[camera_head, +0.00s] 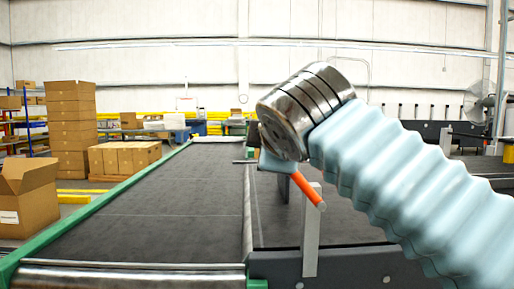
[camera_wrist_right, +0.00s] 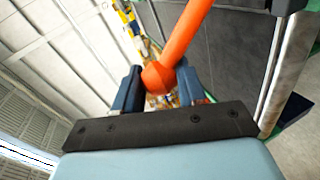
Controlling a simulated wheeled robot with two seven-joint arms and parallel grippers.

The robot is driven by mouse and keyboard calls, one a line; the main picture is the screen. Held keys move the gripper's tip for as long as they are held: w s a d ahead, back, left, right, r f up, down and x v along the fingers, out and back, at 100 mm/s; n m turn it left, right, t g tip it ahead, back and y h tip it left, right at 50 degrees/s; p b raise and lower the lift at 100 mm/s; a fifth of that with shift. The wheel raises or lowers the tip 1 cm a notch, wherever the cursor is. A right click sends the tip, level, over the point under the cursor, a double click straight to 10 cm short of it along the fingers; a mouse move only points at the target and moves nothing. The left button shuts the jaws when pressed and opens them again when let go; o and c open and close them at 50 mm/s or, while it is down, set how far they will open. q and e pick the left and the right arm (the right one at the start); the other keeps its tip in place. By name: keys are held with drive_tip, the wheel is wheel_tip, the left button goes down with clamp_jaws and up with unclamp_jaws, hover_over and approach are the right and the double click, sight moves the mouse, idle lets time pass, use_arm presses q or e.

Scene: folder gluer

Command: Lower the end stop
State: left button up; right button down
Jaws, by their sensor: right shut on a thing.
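An orange handle (camera_head: 305,188) shows in the head view just below my right wrist, slanting down to the right. In the right wrist view the orange handle (camera_wrist_right: 183,35) runs up from a rounded end between the two dark blue fingers. My right gripper (camera_wrist_right: 158,82) is shut on it. In the head view my right gripper (camera_head: 277,163) is mostly hidden behind my metal wrist. A grey upright post (camera_head: 311,235) stands beside the handle, on the conveyor's front bar. A dark plate (camera_head: 283,188) behind the handle may be the end stop; I cannot tell. My left gripper is not in view.
A wide dark conveyor belt (camera_head: 150,205) with a green side rail (camera_head: 95,205) lies clear to the left. Cardboard boxes (camera_head: 72,125) are stacked beyond it, with an open box (camera_head: 28,200) at the left edge. A dark front bar (camera_head: 345,268) crosses below my right arm.

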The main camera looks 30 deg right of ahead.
drive_tip(key=shift+f, duration=0.25)
drive_tip(key=c, duration=0.7)
unclamp_jaws()
drive_tip(key=shift+r, duration=0.1)
drive_tip(key=shift+s+a+r, duration=0.15)
drive_tip(key=shift+s, duration=0.15)
drive_tip(key=v, duration=1.3)
drive_tip(key=shift+p, duration=0.4)
